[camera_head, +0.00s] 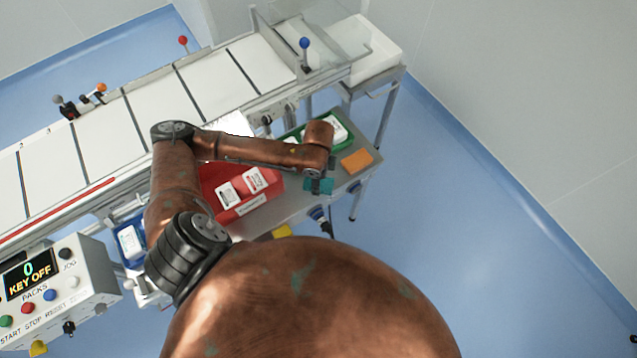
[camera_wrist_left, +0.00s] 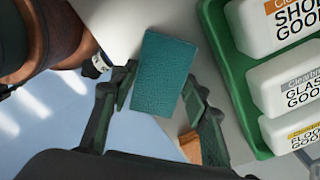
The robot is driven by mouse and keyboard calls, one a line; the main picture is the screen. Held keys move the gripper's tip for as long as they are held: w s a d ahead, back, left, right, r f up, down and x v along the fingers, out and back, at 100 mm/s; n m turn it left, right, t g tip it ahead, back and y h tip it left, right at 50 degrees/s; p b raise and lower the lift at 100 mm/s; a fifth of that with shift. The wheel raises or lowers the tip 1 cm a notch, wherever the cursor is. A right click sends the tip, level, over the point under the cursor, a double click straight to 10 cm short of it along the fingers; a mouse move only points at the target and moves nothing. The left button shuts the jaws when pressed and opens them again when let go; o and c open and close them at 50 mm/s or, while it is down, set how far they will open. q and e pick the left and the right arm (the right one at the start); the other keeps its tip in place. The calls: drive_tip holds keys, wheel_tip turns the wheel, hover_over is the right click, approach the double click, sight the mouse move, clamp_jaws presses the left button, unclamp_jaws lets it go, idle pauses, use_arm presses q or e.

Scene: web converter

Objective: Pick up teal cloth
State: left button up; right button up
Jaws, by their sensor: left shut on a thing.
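The teal cloth (camera_head: 318,185) is at the front edge of the grey side table, below the end of my left arm. In the left wrist view the teal cloth (camera_wrist_left: 163,72) is a flat, textured rectangle between the two fingers. My left gripper (camera_head: 316,180) points down over it, mostly hidden by its own arm. In the left wrist view the left gripper (camera_wrist_left: 160,88) is shut on the cloth, with a finger at each side. I cannot tell whether the cloth touches the table. My right gripper is not in view.
An orange cloth (camera_head: 355,161) lies to the right on the grey table (camera_head: 285,211). A green tray (camera_wrist_left: 228,75) of labelled white packs is close by. A red bin (camera_head: 211,182) with packs stands left. The conveyor (camera_head: 105,131) runs behind; floor is open at right.

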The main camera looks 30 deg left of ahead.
use_arm(q)
drive_tip(key=shift+r, duration=0.55)
wheel_tip(320, 180, up, 3)
drive_tip(key=shift+w+f+p, duration=0.1)
drive_tip(key=shift+f+p, duration=0.1)
drive_tip(key=shift+p, duration=0.6)
drive_tip(key=s+r+p, duration=0.9)
drive_tip(key=s+p, duration=0.2)
drive_tip(key=s, duration=0.3)
drive_tip(key=shift+d+r, duration=0.15)
drive_tip(key=shift+d, duration=0.15)
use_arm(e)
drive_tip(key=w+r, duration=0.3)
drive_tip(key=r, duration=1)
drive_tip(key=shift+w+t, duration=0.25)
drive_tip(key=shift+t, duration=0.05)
use_arm(q)
drive_tip(key=shift+s, duration=0.1)
